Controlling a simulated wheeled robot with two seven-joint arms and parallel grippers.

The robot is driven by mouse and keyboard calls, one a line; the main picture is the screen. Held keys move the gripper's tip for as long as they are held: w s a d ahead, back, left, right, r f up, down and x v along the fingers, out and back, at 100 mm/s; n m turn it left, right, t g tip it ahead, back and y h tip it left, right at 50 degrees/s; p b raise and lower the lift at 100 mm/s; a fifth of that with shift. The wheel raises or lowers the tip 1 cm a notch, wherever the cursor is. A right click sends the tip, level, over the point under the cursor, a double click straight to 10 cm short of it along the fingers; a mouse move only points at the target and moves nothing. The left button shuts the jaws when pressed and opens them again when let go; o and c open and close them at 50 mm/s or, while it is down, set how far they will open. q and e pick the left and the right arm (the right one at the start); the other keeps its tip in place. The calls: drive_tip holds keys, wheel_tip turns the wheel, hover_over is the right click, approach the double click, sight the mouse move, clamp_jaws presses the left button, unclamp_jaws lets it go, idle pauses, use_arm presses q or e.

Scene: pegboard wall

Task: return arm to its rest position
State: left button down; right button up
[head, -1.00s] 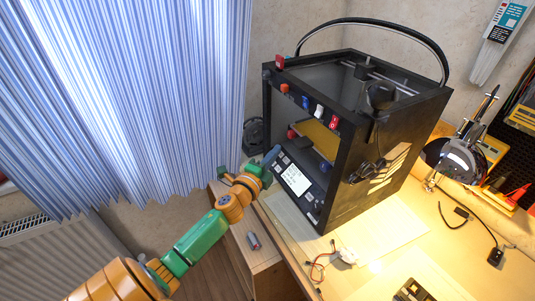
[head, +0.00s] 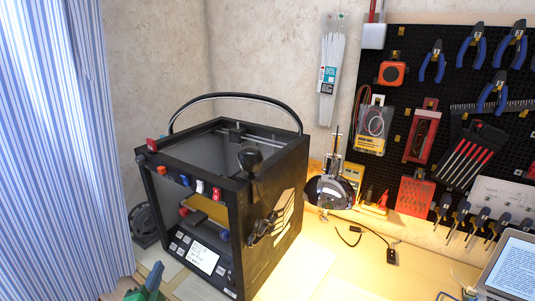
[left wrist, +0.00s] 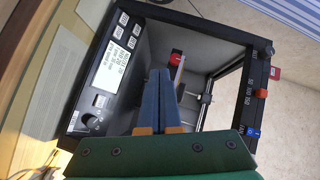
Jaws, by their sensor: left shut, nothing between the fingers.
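My left gripper (head: 154,275) shows at the bottom edge of the head view, green with blue fingers, in front of the black 3D printer (head: 262,235). Most of my left arm is out of the frame. In the left wrist view the two blue fingers (left wrist: 161,78) lie together, shut and empty. Behind them is the printer's open front with its control panel (left wrist: 125,45). The fingers appear apart from the printer, but the exact gap is hard to tell. My right gripper is not in view.
The printer stands on a wooden desk (head: 310,265). A lamp (head: 330,190) stands right of it. A black pegboard (head: 415,105) holds several pliers and tools, with a laptop (head: 513,268) below. A striped curtain (head: 60,130) hangs at the left.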

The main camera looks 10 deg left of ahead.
use_arm(q)
drive_tip(key=s+d+f+n+g+h, duration=0.35)
drive_tip(key=s+d+f+g, duration=0.2)
drive_tip(key=s+d, duration=0.4)
drive_tip(key=s+d+f+n+g+h, duration=0.2)
drive_tip(key=s+d+f+n+g, duration=0.35)
drive_tip(key=s+d, duration=0.4)
drive_tip(key=s+a+f+g, duration=0.1)
drive_tip(key=s+f, duration=0.1)
drive_tip(key=f, duration=0.6)
drive_tip(key=s+a+f+g, duration=0.1)
drive_tip(key=s+f, duration=0.1)
drive_tip(key=f, duration=0.6)
drive_tip(key=s+a+f+g, duration=0.1)
drive_tip(key=s+f, duration=0.9)
drive_tip(key=s, duration=0.2)
drive_tip(key=shift+a+f+m, duration=0.3)
drive_tip(key=shift+m, duration=0.1)
